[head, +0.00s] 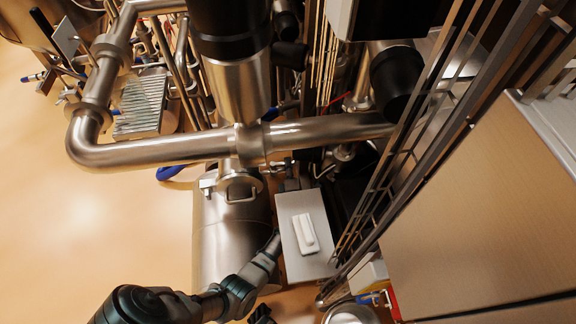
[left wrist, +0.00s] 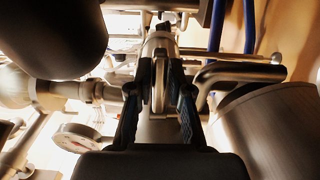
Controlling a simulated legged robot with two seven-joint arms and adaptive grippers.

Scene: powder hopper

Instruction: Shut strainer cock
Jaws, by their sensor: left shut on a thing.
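My left arm comes in from the bottom left in the head view. Its wrist end reaches up between the steel cylinder (head: 225,245) and a grey panel. The fingertips are hard to make out there. In the left wrist view my left gripper (left wrist: 160,72) has its two dark fingers closed on a narrow metal piece, seen edge-on. This looks like the cock's handle (left wrist: 158,95); the fingers and glare hide much of its shape. I cannot tell the cock's position. My right gripper is not clearly in view.
A grey panel with a white handle (head: 305,233) lies right of the arm. A thick steel pipe (head: 160,151) crosses above. Railings and a beige cabinet (head: 490,220) stand at right. A round gauge (left wrist: 78,137) is near the gripper's left. Open floor lies at left.

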